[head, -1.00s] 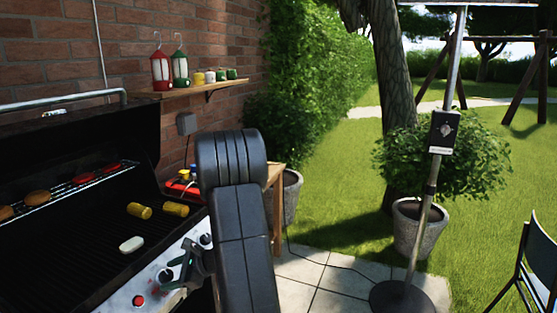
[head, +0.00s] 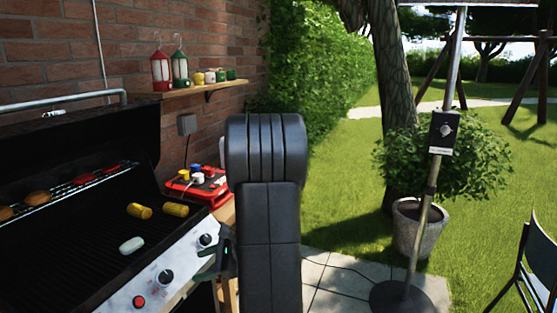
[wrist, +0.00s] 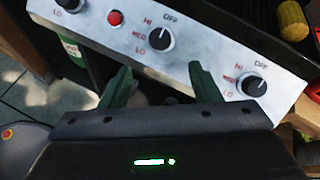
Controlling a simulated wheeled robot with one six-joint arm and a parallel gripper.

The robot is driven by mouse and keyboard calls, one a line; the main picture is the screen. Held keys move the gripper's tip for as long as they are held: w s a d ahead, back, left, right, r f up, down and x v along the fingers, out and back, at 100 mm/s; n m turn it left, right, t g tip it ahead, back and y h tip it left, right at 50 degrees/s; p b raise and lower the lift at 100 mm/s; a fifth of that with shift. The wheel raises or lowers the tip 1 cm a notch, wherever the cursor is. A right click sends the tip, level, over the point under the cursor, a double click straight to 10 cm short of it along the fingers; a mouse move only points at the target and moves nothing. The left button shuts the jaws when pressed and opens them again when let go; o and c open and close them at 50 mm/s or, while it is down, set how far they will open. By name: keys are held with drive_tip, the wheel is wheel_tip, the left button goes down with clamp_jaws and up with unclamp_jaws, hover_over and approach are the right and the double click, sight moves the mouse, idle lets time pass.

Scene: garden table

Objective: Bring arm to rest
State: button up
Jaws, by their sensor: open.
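My gripper (wrist: 160,85) is open and empty in the wrist view, its two green fingers spread apart below the grill's control panel. The silver control panel (wrist: 185,45) carries black knobs and a red button. In the head view my arm stands upright in the middle, and part of my gripper (head: 215,262) shows beside the front of the grill panel (head: 160,278). The fingertips are hard to make out there. I cannot tell how far the fingers are from the panel.
The open grill (head: 80,225) holds corn (head: 175,209), a white piece (head: 132,245), buns and red food. A patio heater (head: 430,190) and a chair (head: 538,265) stand right.

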sight(169, 275)
drive_tip(key=x, duration=1.1)
drive_tip(key=shift+w+a+n, duration=0.1)
drive_tip(key=shift+a+n, duration=0.2)
drive_tip(key=shift+a, duration=0.1)
drive_tip(key=n+g, duration=0.1)
drive_tip(key=n, duration=0.1)
drive_tip(key=n+h, duration=0.1)
drive_tip(key=n, duration=0.1)
drive_tip(key=shift+w+r+n+g, duration=0.1)
drive_tip(key=shift+r+n+g, duration=0.05)
drive_tip(key=shift+n+g, duration=0.25)
drive_tip(key=n+h, duration=0.1)
drive_tip(key=n, duration=0.2)
drive_tip(key=n+g+h+p, duration=0.1)
drive_tip(key=n, duration=0.2)
drive_tip(key=shift+a+r, duration=0.1)
drive_tip(key=shift+r, duration=0.05)
drive_tip(key=n+h, duration=0.1)
drive_tip(key=n, duration=0.1)
drive_tip(key=n+h, duration=0.1)
drive_tip(key=n, duration=0.2)
drive_tip(key=shift+a+r+n+p, duration=0.1)
drive_tip(key=shift+a+n+p, duration=0.05)
drive_tip(key=shift+n+p, duration=0.15)
drive_tip(key=n+h, duration=0.1)
drive_tip(key=n, duration=0.2)
drive_tip(key=shift+t, duration=0.4)
